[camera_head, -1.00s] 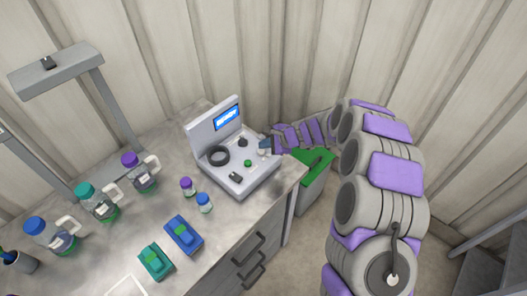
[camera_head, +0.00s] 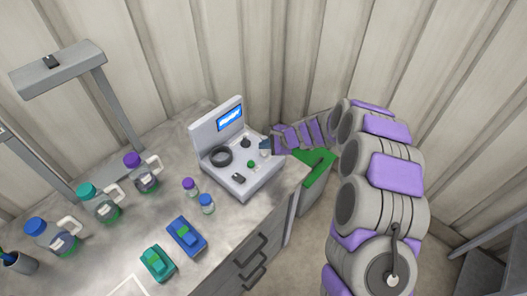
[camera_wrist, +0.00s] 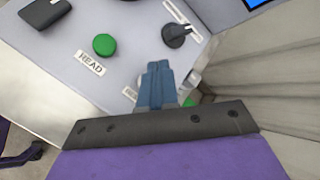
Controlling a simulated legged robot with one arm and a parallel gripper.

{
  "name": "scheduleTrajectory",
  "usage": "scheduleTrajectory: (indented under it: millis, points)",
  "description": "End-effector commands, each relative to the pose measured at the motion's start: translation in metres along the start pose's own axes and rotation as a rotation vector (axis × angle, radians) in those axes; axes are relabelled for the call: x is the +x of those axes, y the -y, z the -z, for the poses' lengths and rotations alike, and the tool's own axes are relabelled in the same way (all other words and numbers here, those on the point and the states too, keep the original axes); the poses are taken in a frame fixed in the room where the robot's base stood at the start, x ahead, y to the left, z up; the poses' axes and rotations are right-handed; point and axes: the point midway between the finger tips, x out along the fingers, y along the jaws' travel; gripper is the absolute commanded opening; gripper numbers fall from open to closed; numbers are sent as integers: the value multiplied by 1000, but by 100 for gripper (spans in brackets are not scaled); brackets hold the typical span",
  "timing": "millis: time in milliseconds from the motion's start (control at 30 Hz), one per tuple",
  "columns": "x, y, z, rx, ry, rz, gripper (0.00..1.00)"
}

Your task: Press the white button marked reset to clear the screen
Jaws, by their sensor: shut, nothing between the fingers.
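The grey machine (camera_head: 240,188) stands on the counter, its blue screen (camera_head: 229,118) lit with white text. Its green button (camera_head: 251,163), labelled READ, shows in the wrist view (camera_wrist: 104,44). A second label (camera_wrist: 130,93), starting with RE, is partly covered by my gripper. A small white piece that looks like the white button (camera_head: 265,153) shows just below my gripper (camera_head: 264,143) in the head view. In the wrist view my gripper's blue fingers (camera_wrist: 157,70) are together and empty, over the panel beside the second label. Contact with the button cannot be seen.
A black knob (camera_head: 245,142), a dark ring (camera_head: 221,157) and a dark block (camera_head: 239,178) are on the machine. A green-topped bin (camera_head: 318,165) is at the right.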

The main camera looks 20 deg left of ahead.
Motion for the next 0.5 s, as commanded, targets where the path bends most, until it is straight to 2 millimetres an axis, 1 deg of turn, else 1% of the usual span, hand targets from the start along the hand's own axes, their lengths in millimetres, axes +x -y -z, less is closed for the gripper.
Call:
scheduleTrajectory:
  millis: [300,500]
  points:
    - [-4,0,2,2,3,4,0]
    - [-2,0,1,1,1,2,0]
